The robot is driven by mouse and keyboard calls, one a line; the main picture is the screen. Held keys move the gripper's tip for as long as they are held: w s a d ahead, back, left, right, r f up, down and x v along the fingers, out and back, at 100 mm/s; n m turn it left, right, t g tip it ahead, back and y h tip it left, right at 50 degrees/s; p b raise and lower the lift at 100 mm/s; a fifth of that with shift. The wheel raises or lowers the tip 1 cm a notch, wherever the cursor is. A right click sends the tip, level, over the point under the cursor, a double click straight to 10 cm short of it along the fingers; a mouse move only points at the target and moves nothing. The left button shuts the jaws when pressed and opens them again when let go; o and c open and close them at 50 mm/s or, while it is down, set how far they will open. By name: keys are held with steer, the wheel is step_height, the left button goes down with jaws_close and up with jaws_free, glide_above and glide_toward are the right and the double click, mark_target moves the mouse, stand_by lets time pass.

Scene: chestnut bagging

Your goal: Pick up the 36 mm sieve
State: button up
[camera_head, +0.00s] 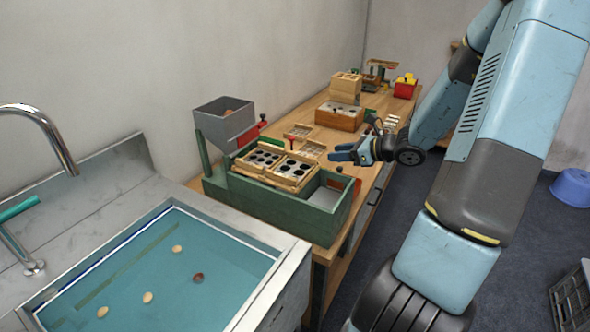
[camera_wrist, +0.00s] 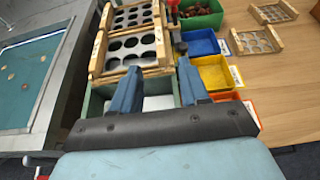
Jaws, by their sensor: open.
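Two wooden-framed sieves with round holes lie side by side on a green sorting box (camera_head: 285,211). In the wrist view the nearer sieve (camera_wrist: 147,41) has large holes and the farther sieve (camera_wrist: 133,16) smaller ones. Two more wooden-framed sieves lie on the bench at the right of the wrist view, a nearer one (camera_wrist: 256,40) and a farther one (camera_wrist: 274,11). I cannot read any size marking, so which is the 36 mm one cannot be told. My gripper (camera_head: 342,152) is open and empty, above the box end, its fingers (camera_wrist: 158,72) pointing towards the nearer sieve.
Green (camera_wrist: 203,16), blue (camera_wrist: 203,43) and yellow (camera_wrist: 214,73) bins stand right of the box in the wrist view. A grey hopper (camera_head: 225,120) rises at the box's left. A sink (camera_head: 160,265) with floating chestnuts is at left. Stacked wooden boxes (camera_head: 340,116) stand farther back.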

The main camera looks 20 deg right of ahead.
mark_target(304, 155)
steer(key=x, duration=1.2)
steer(key=shift+w+a, duration=0.2)
steer(key=shift+c, duration=0.2)
jaws_close()
